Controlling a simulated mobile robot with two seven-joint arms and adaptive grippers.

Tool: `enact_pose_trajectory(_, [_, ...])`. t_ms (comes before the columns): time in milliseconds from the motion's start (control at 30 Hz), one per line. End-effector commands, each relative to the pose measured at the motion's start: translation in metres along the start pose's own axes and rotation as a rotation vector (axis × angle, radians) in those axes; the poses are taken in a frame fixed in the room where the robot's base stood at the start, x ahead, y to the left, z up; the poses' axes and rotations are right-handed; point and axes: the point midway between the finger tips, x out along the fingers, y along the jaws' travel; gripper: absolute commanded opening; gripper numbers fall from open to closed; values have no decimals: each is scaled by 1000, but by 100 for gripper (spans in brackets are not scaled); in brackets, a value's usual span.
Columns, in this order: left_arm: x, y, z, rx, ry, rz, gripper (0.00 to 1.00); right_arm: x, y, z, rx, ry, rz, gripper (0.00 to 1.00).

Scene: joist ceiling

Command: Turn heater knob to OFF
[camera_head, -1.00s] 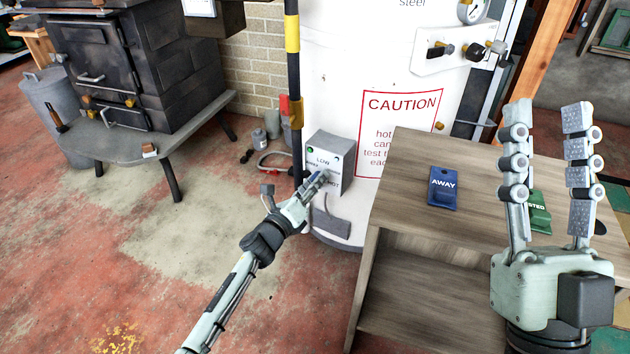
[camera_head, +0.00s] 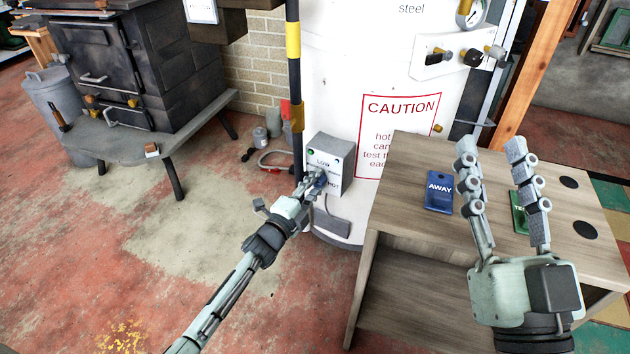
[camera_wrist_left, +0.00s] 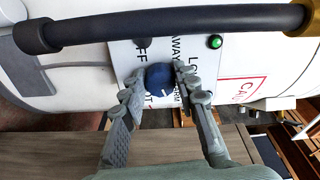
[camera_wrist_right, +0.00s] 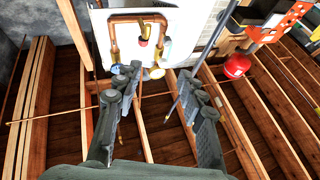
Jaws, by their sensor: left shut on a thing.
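The heater control box (camera_head: 331,155) is a grey box on the lower front of the white heater tank. Its round blue knob (camera_wrist_left: 159,78) shows in the left wrist view, on a face lettered OFF, AWAY, WARM, LOW and HOT; some letters are covered. My left gripper (camera_head: 313,181) is at the box; in its wrist view (camera_wrist_left: 158,84) the fingers are closed on both sides of the knob. A green light (camera_wrist_left: 214,42) glows on the box. My right gripper (camera_head: 494,145) is open and empty, raised over the wooden table.
The wooden table (camera_head: 412,155) carries a blue AWAY tag (camera_head: 440,190) and a green tag (camera_head: 519,212). A black and yellow pole (camera_head: 296,75) stands just left of the box. A dark stove (camera_head: 150,60) is at the far left. The floor in front is clear.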

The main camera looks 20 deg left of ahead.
Motion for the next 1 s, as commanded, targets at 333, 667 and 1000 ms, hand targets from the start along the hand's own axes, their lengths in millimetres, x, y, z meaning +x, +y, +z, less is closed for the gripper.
enact_pose_trajectory(333, [0,0,0,-329,0,1,1,-4,4,31,-11,-190,6,40])
enact_pose_trajectory(667, [0,0,0,-643,0,1,1,-18,23,74,-53,-416,37,40])
enact_pose_trajectory(1000, [0,2,-1,-947,-1,1,1,-38,40,104,-81,-590,68,40])
